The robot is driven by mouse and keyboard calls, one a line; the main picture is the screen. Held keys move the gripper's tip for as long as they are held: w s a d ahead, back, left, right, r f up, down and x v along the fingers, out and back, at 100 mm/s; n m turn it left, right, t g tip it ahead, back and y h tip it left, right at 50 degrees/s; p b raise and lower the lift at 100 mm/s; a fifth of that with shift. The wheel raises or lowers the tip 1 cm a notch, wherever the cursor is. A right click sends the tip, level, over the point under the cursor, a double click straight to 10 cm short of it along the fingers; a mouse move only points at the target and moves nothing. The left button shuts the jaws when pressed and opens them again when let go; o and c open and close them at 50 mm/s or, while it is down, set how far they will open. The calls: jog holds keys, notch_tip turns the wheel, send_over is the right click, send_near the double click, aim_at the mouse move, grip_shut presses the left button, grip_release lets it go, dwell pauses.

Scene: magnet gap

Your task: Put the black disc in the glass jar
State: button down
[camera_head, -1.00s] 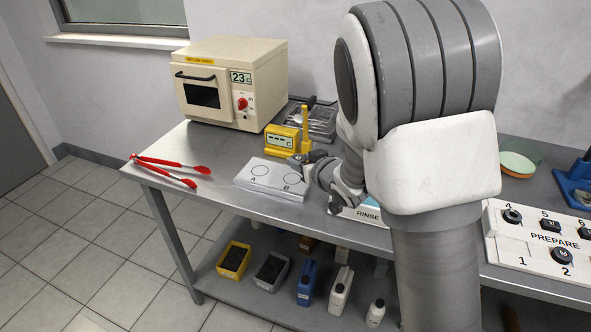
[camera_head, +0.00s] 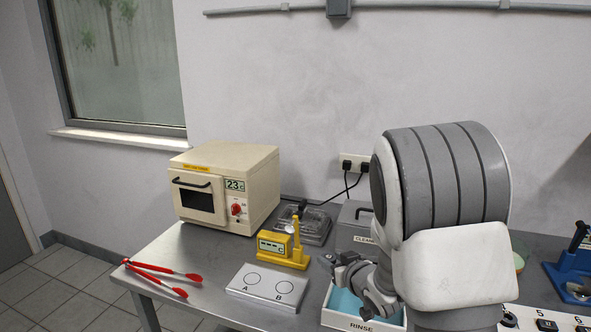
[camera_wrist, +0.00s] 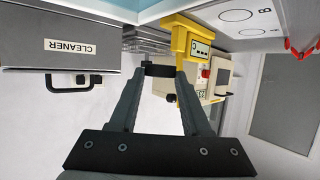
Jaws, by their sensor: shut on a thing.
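My gripper (camera_wrist: 160,78) is shut on a small black disc (camera_wrist: 160,70), held between its fingertips in the wrist view. In the head view my gripper (camera_head: 332,262) is in the air near the blue-floored RINSE tray (camera_head: 362,325), to the right of the yellow meter (camera_head: 284,249). The disc is too small to make out there.
A white plate with circles A and B (camera_head: 266,300), red tongs (camera_head: 160,275), a cream oven (camera_head: 224,190) and a grey CLEANER box (camera_head: 352,225) stand on the bench. The numbered PREPARE board (camera_head: 540,322) is at lower right. A blue stand (camera_head: 574,275) is at far right.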

jog(key=s+d+f+m+h+p, duration=0.2)
jog(key=s, duration=0.1)
jog(key=s+d+f+m+h+p, duration=0.1)
jog(key=s+d+h, duration=0.1)
jog(key=shift+s+d+f+m+t+p, duration=0.1)
jog(key=shift+s+f+m+t+p, duration=0.1)
jog(key=shift+f+m+t+p, duration=0.15)
jog(key=w+a+r+n+y+b, duration=0.1)
jog(key=w, duration=0.1)
jog(key=w+a+r+n+y+b, duration=0.1)
jog(key=w+b, duration=0.1)
jog(key=w+a+r+n+y+b, duration=0.1)
jog(key=a+n+y+b, duration=0.1)
jog(key=shift+w+r, duration=0.4)
jog(key=shift+w+r+n+g+y+b, duration=0.4)
jog(key=shift+r+b, duration=0.2)
jog(key=shift+b, duration=0.25)
jog(key=shift+w+d+r+y+b, duration=0.1)
jog(key=shift+d+r+y+b, duration=0.15)
jog(key=shift+r+y+b, duration=0.25)
jog(key=shift+r, duration=0.1)
jog(key=b, duration=0.3)
send_over(288, 294)
notch_tip(288, 294, down, 7)
jog(key=shift+f, duration=0.1)
jog(key=shift+f+b, duration=0.3)
jog(key=shift+f, duration=1.4)
